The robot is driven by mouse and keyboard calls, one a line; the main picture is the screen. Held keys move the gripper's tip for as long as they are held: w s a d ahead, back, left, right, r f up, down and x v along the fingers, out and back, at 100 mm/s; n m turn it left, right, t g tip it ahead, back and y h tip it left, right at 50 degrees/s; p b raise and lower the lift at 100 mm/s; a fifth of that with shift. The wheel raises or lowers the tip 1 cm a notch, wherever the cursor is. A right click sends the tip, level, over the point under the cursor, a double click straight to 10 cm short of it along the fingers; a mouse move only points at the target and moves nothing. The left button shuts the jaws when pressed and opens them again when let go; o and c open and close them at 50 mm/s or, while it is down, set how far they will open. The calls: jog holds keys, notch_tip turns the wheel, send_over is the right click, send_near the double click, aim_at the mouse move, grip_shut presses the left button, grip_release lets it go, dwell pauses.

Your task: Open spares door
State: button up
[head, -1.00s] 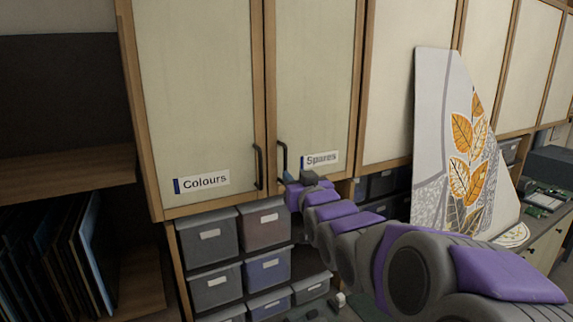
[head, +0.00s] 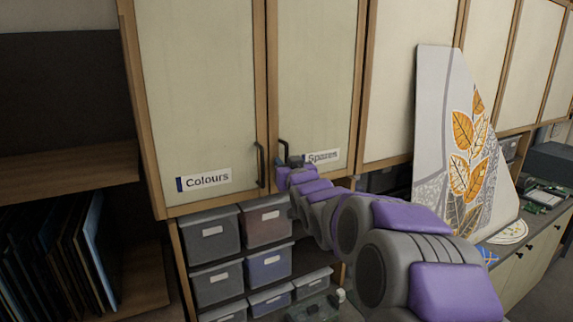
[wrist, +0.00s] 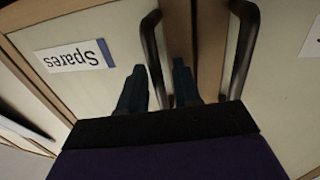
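The spares door (head: 318,80) is a pale panel with a wooden frame, and it is shut. Its label reads "Spares" (head: 322,156) and is partly covered by my gripper; the label also shows upside down in the wrist view (wrist: 72,57). The dark curved spares handle (head: 283,148) is at the door's lower left. In the wrist view my gripper (wrist: 160,80) is open, with one finger on each side of the spares handle (wrist: 151,45), which passes between them. Gaps show beside the handle; contact cannot be told.
The colours door (head: 195,90) is shut on the left, its handle (head: 260,165) close beside the spares handle. Grey bins (head: 212,235) stand below the cupboards. A leaf-painted panel (head: 432,130) leans at the right above the counter.

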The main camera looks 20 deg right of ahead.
jog(key=shift+c, duration=0.4)
grip_shut()
jog(key=shift+s, duration=0.2)
